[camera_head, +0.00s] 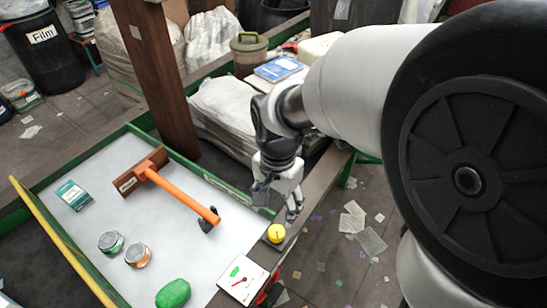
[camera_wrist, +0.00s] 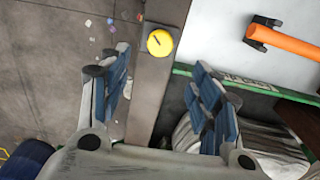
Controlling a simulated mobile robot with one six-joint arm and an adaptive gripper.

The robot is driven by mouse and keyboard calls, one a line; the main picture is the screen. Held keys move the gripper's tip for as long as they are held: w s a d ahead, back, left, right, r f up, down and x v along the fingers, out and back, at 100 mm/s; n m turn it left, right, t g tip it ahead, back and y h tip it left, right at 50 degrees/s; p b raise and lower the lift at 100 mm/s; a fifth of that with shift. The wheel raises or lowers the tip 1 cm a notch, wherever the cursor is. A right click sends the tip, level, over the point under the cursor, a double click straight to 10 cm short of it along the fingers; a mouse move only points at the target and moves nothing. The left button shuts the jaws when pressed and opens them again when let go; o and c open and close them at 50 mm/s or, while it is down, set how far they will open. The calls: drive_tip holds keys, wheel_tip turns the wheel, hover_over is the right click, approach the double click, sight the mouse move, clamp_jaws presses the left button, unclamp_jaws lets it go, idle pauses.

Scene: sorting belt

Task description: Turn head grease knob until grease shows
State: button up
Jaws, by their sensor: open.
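A round yellow knob (camera_head: 276,233) with a dark mark on top sits on the dark frame rail at the belt's right end. In the wrist view the knob (camera_wrist: 160,42) lies ahead of the fingertips, between their lines and nearer the left finger. My gripper (camera_head: 280,203) is open and empty, close above and behind the knob in the head view. In the wrist view its blue-padded fingers (camera_wrist: 165,85) stand wide apart and do not touch the knob. I see no grease around the knob. A white gauge plate (camera_head: 243,279) with a red needle and green patch lies below it.
The pale belt (camera_head: 90,222) carries an orange-handled tool (camera_head: 180,195), two small jars (camera_head: 137,255), a green lump (camera_head: 173,294) and a teal packet (camera_head: 73,195). Green rails edge it. A brown post (camera_head: 160,75) and white sacks (camera_head: 222,115) stand behind.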

drive_tip(key=shift+r, duration=0.1)
drive_tip(key=shift+c, duration=0.3)
drive_tip(key=w+a+r+n+g+h+p, duration=0.25)
drive_tip(key=w+a+r+n+p, duration=0.2)
drive_tip(key=n+p, duration=0.8)
drive_tip(key=n+b, duration=0.4)
drive_tip(key=n, duration=0.2)
approach(276, 231)
drive_tip(key=shift+m+h, duration=0.25)
drive_tip(key=shift+h, duration=0.2)
drive_tip(key=x, duration=0.8)
drive_tip(key=shift+a+f, duration=0.25)
drive_tip(key=shift+f, duration=0.15)
drive_tip(key=shift+c, duration=0.5)
drive_tip(key=c, duration=0.9)
